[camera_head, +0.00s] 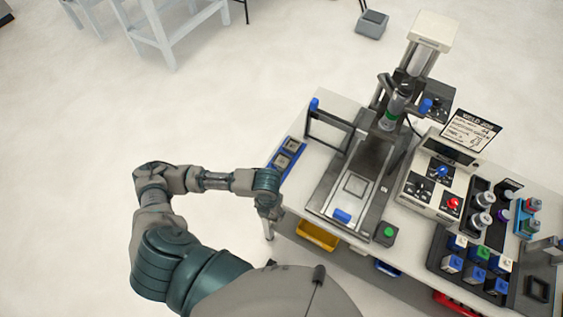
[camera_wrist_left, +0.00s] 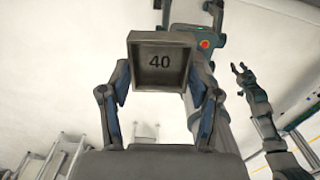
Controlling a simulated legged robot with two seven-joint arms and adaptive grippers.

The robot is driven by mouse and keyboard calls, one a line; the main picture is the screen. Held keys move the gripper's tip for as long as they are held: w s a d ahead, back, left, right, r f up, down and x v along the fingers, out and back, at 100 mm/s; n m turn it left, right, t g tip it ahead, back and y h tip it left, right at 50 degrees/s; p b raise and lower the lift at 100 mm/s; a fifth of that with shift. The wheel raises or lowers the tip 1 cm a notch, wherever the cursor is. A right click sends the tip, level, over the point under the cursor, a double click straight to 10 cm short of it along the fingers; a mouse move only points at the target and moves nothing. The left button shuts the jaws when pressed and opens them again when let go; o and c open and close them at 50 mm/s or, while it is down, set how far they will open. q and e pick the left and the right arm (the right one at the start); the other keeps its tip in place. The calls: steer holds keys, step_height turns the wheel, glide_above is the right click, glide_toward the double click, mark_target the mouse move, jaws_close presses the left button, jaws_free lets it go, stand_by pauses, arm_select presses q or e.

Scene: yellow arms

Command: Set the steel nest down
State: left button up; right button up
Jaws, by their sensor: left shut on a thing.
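The steel nest (camera_wrist_left: 160,62) is a square, grey, open-faced box marked 40, seen in the left wrist view. My left gripper (camera_wrist_left: 160,85) is shut on it, with a finger on each side. In the head view my left gripper (camera_head: 270,208) hangs at the left edge of the bench, and the nest cannot be made out there. My right gripper (camera_wrist_left: 241,70) shows in the left wrist view with its fingers apart and empty.
The bench (camera_head: 325,110) carries a press fixture (camera_head: 350,205) with a blue block, and a blue tray (camera_head: 276,172) with two square pieces. A control box (camera_head: 425,205), a sign (camera_head: 472,130) and racks of blocks (camera_head: 455,240) stand to the right. Open floor lies left.

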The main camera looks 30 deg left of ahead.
arm_select(q)
steer(key=shift+s+m, duration=0.25)
steer(key=shift+m, duration=0.25)
steer(key=shift+w+a, duration=0.1)
steer(key=shift+w, duration=0.1)
steer(key=shift+m, duration=0.3)
steer(key=w+a, duration=0.2)
steer(key=w, duration=0.2)
steer(key=w+a+f+p, duration=0.1)
steer(key=w+a, duration=0.1)
steer(key=w, duration=0.3)
steer(key=w+a, duration=0.3)
steer(key=w, duration=0.1)
steer(key=shift+w+f, duration=0.2)
steer(key=shift+f, duration=0.05)
steer(key=shift+f+p, duration=0.5)
steer(key=shift+f, duration=1.25)
steer(key=o, duration=1.5)
steer(key=shift+c, duration=0.2)
steer(key=shift+f, duration=0.1)
